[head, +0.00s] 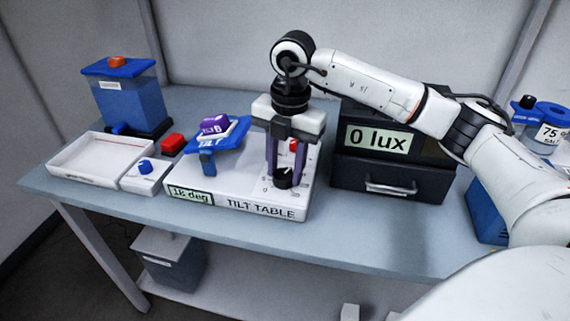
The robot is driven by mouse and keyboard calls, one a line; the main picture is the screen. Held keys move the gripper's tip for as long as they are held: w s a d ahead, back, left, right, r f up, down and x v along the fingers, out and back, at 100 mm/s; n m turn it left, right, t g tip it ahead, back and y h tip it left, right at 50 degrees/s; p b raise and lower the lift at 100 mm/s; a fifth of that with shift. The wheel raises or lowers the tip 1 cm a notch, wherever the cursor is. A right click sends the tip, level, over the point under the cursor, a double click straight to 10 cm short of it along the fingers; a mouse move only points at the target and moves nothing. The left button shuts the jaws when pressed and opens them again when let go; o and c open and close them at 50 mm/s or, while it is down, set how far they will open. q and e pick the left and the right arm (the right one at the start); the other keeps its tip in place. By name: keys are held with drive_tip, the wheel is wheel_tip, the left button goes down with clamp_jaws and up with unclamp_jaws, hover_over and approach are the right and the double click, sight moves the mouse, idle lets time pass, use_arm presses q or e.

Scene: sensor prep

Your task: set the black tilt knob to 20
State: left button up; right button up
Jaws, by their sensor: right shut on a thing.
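The black tilt knob (283,178) sits on the right part of the white tilt table base (238,202). My right gripper (284,170) points straight down over it and is shut on the knob, with a finger on each side. The knob's pointer and much of its dial are hidden or too small to read. The green display (190,196) on the base's front reads about 18 deg. The blue tilt plate (221,140) is tilted and carries a purple block-like device (213,125). My left gripper is not in view.
A black box with a 0 lux display (378,138) and a drawer stands right of the tilt table. The front right table is clear.

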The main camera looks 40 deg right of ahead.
sight(287, 175)
drive_tip(key=shift+m+p, duration=0.35)
drive_tip(key=shift+m, duration=1.75)
drive_tip(key=o, duration=1)
drive_tip(key=shift+o, duration=0.2)
wheel_tip(287, 175, up, 10)
drive_tip(key=shift+s+r, duration=0.2)
drive_tip(key=shift+s, duration=0.1)
